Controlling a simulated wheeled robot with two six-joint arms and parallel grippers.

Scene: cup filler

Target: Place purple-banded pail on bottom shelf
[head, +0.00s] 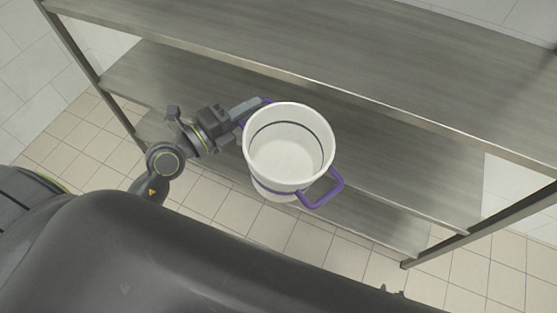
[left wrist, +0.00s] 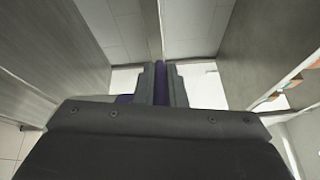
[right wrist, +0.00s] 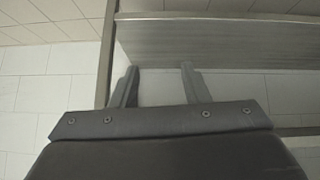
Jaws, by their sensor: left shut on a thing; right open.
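The purple-banded pail (head: 289,150) is white with a dark band inside and purple handles at two sides. In the head view it is held upright in front of the shelf unit and looks empty. My left gripper (head: 256,106) is shut on the pail's far-left purple handle, which also shows between the fingers in the left wrist view (left wrist: 161,84). The bottom shelf (head: 385,222) is partly hidden behind the pail and the middle shelf. My right gripper (right wrist: 157,84) is open and empty in the right wrist view, and it is not clearly visible in the head view.
The metal shelf unit has a top shelf (head: 330,60) and a middle shelf (head: 410,170), both bare where visible. A metal post (head: 490,222) stands at the right. Tiled floor (head: 240,217) lies in front of the unit.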

